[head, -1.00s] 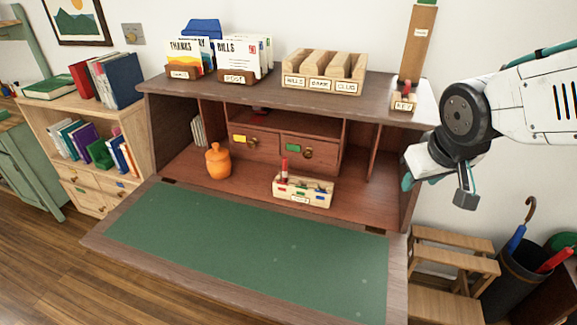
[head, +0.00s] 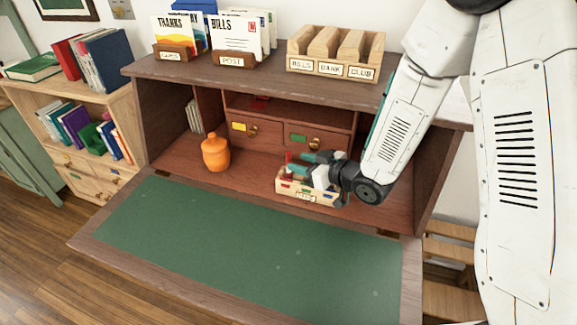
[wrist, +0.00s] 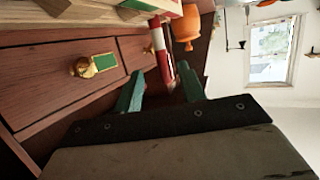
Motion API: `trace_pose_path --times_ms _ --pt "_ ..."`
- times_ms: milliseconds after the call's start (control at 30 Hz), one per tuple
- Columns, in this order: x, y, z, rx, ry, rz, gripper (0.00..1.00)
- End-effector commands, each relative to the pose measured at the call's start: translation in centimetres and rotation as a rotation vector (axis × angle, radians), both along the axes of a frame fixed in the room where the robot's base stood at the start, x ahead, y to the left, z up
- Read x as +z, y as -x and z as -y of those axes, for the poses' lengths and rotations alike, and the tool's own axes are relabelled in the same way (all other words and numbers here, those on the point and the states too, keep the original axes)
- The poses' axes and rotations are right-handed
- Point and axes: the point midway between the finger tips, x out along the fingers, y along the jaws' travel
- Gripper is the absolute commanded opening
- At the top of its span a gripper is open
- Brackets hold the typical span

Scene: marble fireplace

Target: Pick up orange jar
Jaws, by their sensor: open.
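The orange jar (head: 215,155) stands upright with its lid on, inside the open desk, left of the small drawers. It also shows in the wrist view (wrist: 186,28), at the top and beyond the fingertips. My gripper (head: 305,163) is in the desk over the small wooden organizer box, to the right of the jar and clear of it. Its teal fingers (wrist: 161,80) are apart. A red and white stick (wrist: 161,50) appears just beyond the gap between them; I cannot tell whether it touches a finger.
The organizer box (head: 293,189) is partly hidden below my gripper. Two small drawers with yellow and green labels (head: 298,138) stand behind. The green desk mat (head: 240,235) in front is clear. The desk top (head: 250,81) overhangs the jar's space.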

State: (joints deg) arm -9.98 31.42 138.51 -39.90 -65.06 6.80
Motion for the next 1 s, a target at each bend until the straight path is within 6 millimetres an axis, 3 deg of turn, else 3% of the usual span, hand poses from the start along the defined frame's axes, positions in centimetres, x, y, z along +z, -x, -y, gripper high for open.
trace_pose_path --times_ms 433,767,933,1000 --pt "-2.1 -3.4 -4.6 0.003 0.001 0.000 0.40" --pt "-2.3 -4.0 -5.3 0.002 0.002 -0.001 0.40" --pt "-2.3 -4.0 -5.3 0.002 0.002 -0.001 0.00" --pt "-2.3 -4.0 -5.3 0.002 0.002 -0.001 0.00"
